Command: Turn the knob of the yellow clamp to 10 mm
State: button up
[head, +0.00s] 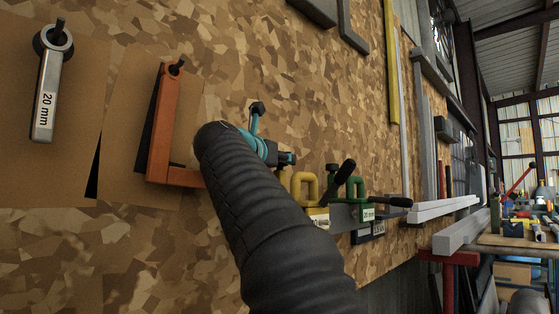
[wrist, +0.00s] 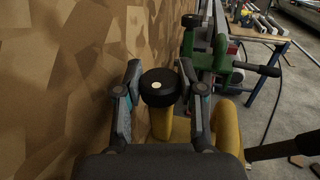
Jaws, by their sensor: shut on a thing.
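The yellow clamp (head: 302,187) is mounted low on the chipboard wall in the head view, partly hidden by my arm. Its yellow frame (wrist: 228,128) also shows in the wrist view. Its round black knob (wrist: 160,90) with a pale dot sits between my two fingers in the wrist view. My gripper (wrist: 160,78) is shut on this knob, one finger on each side. In the head view my gripper (head: 284,158) is at the clamp's upper left, with the knob not clearly visible. I cannot read the clamp's opening in either view.
A green clamp (head: 350,187) with a 20 mm label (head: 369,214) is close to the right of the yellow one. A cluttered workbench (head: 520,240) stands far right.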

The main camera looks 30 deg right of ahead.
jog(key=n+t+y+p, duration=0.1)
jog(key=n+t+y, duration=0.1)
jog(key=t+y+p, duration=0.1)
jog(key=shift+s+d+r+n+p, duration=0.1)
jog(key=shift+s+r+n+p, duration=0.05)
jog(key=shift+r+n+p, duration=0.2)
jog(key=shift+f+n+t+y+p, duration=0.1)
jog(key=shift+n+t+y+p, duration=0.75)
jog(key=shift+y+p, duration=0.35)
jog(key=shift+n+y+p, duration=0.3)
jog(key=shift+p, duration=0.45)
jog(key=shift+f+n+t+y+p, duration=0.3)
jog(key=shift+t+y+p, duration=0.15)
jog(key=shift+p, duration=0.1)
jog(key=o, duration=1.2)
jog(key=shift+c, duration=0.2)
jog(key=v, duration=1.2)
